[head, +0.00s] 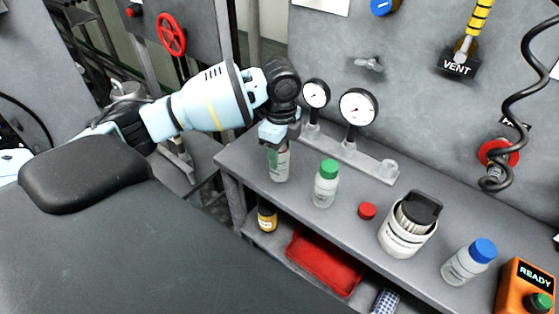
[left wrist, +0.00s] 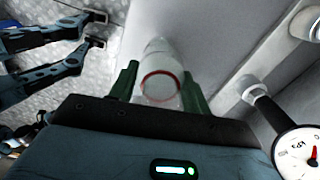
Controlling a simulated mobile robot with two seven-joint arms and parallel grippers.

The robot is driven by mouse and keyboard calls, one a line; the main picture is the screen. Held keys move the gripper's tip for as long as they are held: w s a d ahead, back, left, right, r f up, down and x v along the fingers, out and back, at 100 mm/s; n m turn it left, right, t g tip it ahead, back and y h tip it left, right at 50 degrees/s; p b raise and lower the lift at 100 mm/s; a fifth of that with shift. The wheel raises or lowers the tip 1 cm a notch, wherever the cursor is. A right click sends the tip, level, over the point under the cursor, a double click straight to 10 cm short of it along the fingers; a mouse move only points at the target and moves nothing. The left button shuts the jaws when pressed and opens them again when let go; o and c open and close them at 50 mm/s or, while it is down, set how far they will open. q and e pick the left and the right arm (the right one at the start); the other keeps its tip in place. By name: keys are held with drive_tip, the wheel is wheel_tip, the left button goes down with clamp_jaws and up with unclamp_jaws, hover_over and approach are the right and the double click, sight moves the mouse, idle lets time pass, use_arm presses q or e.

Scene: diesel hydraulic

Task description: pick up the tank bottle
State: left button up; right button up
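My left gripper (head: 278,142) points down over a clear bottle (head: 280,168) that stands on the bench at its left end. It has a label, and I cannot tell for sure that it is the tank bottle. In the left wrist view my gripper's green fingers (left wrist: 160,88) are on either side of this bottle (left wrist: 161,66), which shows a red ring at its near end. A thin gap seems to show at the left finger, but I cannot tell whether the fingers press on the bottle. My right gripper is not in view.
A green-capped bottle (head: 326,184), a loose red cap (head: 367,211), a white canister (head: 405,236) and a blue-capped bottle (head: 466,264) stand along the bench (head: 345,190). Two gauges (head: 357,107) rise close behind my gripper. A red cloth bundle (head: 323,262) and an amber bottle (head: 267,217) are below.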

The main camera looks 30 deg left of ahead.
use_arm(q)
drive_tip(key=c, duration=0.4)
drive_tip(key=shift+c, duration=0.2)
drive_tip(key=shift+r, duration=0.8)
drive_tip(key=shift+s+d+r, duration=0.15)
drive_tip(key=shift+s+r, duration=0.05)
drive_tip(key=shift+r, duration=0.85)
drive_tip(key=s+d+p, duration=0.1)
drive_tip(key=s+d, duration=0.3)
drive_tip(key=s, duration=0.2)
drive_tip(key=s+d+r, duration=0.1)
drive_tip(key=s+d, duration=0.3)
drive_tip(key=s, duration=0.3)
drive_tip(key=shift+s+r+p, duration=0.15)
drive_tip(key=shift+s+p, duration=0.05)
drive_tip(key=shift+p, duration=0.15)
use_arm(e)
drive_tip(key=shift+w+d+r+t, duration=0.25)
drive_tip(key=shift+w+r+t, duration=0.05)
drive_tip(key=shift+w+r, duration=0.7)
